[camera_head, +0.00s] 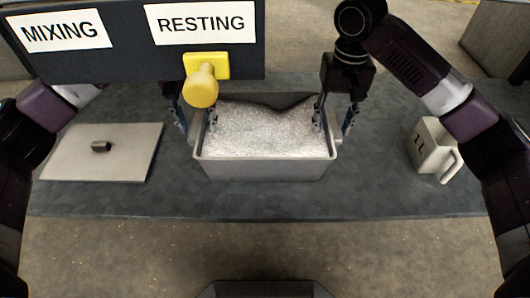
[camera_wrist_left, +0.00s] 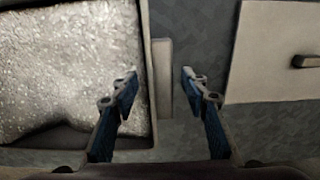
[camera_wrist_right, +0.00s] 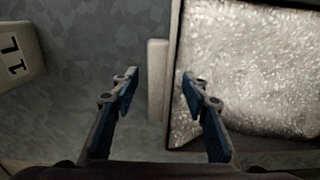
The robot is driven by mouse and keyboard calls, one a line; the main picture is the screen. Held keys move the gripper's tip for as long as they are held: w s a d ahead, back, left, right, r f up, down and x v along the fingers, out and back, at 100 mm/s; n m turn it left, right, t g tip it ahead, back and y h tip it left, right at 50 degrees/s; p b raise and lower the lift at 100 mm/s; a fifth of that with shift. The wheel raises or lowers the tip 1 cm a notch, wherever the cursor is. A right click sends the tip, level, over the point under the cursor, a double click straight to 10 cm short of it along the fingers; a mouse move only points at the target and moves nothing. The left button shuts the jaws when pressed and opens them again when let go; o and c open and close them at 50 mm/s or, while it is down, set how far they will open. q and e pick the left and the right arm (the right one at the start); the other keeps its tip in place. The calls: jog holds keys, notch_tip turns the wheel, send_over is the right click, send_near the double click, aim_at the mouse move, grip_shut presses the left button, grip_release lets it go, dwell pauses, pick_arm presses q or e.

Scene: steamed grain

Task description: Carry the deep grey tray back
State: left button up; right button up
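The deep grey tray (camera_head: 265,170) sits on the dark table and is filled with pale, glittering grain (camera_head: 262,132). My left gripper (camera_head: 197,124) is at its left side, and my right gripper (camera_head: 333,122) is at its right side. In the left wrist view the open fingers stand either side of the tray's side handle (camera_wrist_left: 163,80), with a visible gap. In the right wrist view the open fingers likewise stand either side of the other handle (camera_wrist_right: 157,80), inner finger over the grain. I cannot tell the fingers' exact height against the handles.
A flat grey board (camera_head: 80,165) with a small dark handle (camera_head: 101,146) lies left. A jug marked 1L (camera_head: 433,150) stands right. A dark panel with MIXING (camera_head: 60,30) and RESTING (camera_head: 205,24) labels and a yellow knob (camera_head: 203,88) hangs upper left. The table front is clear.

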pick_arm(q)
notch_tip(320, 180, up, 7)
jog(key=shift+r, duration=0.2)
pick_arm(e)
jog(key=shift+r, duration=0.1)
notch_tip(320, 180, up, 7)
jog(key=shift+r, duration=0.15)
dwell(0.5)
pick_arm(q)
jog(key=shift+s, duration=0.1)
pick_arm(e)
jog(key=shift+s+a, duration=0.1)
